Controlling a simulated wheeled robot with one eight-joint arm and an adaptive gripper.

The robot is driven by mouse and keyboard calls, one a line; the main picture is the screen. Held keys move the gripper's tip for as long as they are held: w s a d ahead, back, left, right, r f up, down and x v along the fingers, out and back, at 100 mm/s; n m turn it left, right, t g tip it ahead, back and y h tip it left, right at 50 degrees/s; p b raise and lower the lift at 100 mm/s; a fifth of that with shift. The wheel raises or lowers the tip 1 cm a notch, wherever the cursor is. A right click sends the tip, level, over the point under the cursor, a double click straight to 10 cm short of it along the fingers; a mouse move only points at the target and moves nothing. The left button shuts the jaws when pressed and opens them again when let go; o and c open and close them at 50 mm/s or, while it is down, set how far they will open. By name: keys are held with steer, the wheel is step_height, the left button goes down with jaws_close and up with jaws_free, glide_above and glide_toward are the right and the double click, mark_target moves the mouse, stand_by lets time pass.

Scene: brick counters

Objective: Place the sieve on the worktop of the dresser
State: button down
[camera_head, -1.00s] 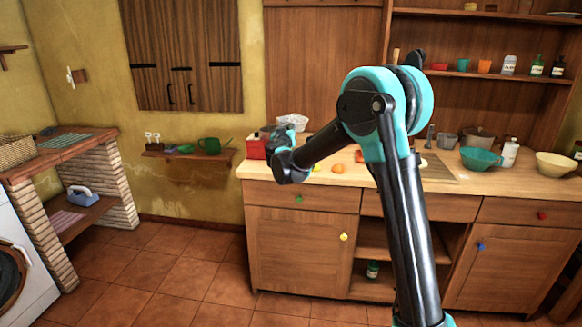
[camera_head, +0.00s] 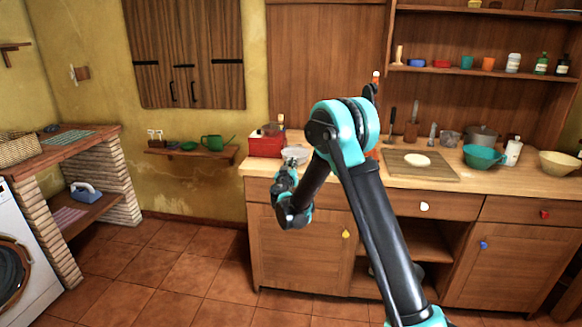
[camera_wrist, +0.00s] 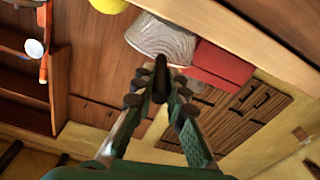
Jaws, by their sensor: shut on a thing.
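My gripper (camera_wrist: 160,92) is shut on the dark handle of the sieve (camera_wrist: 163,38). The sieve has a pale grey mesh bowl, which lies beyond my fingertips in the wrist view. In the head view my gripper (camera_head: 287,176) is at the front left of the dresser, and the pale sieve bowl (camera_head: 296,152) shows just past it, over the left end of the worktop (camera_head: 356,179). The bowl is beside a red box. I cannot tell whether the bowl touches the worktop. My arm hides part of the worktop's middle.
The red box (camera_head: 265,146) stands at the worktop's left end. To the right are a cutting board (camera_head: 443,174) with a pale round thing on it, a teal bowl (camera_head: 482,156), a pot (camera_head: 482,136) and a cream bowl (camera_head: 559,163). Shelves rise behind.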

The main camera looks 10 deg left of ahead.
steer(key=shift+f, duration=0.4)
steer(key=c, duration=1.5)
jaws_free()
steer(key=shift+f, duration=0.1)
steer(key=shift+c, duration=0.2)
steer(key=shift+s, duration=0.15)
